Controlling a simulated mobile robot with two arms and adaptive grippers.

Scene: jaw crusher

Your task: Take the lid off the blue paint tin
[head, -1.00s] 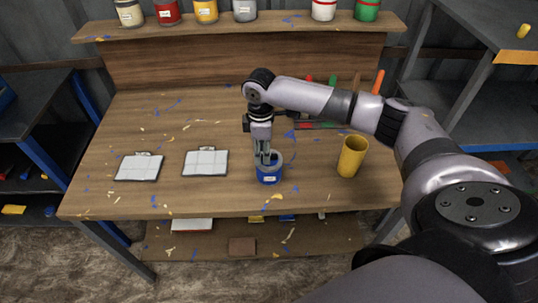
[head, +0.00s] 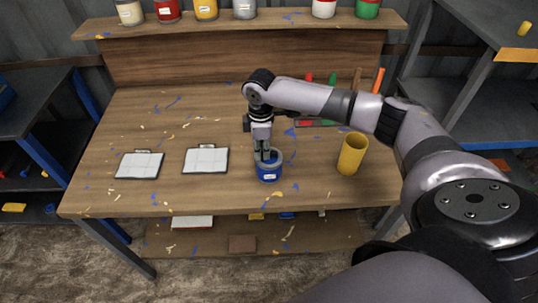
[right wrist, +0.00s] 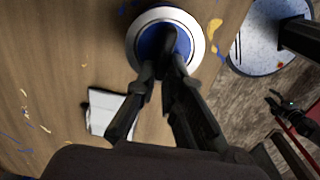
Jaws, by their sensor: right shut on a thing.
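The blue paint tin (head: 268,175) stands upright near the front middle of the workbench, with a pale label on its side. My right gripper (head: 266,156) points straight down at the tin's top. In the right wrist view the blue lid (right wrist: 148,42) shows inside a pale metal ring, and my right gripper (right wrist: 172,64) is shut over its middle. The fingers and a dark shape hide the exact grip, and I cannot tell whether the lid is raised from the tin.
A yellow cup (head: 352,156) stands right of the tin. Two white gridded panels (head: 206,160) (head: 139,165) lie to its left. Several paint tins line the back shelf (head: 285,20). The bench's back left is clear.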

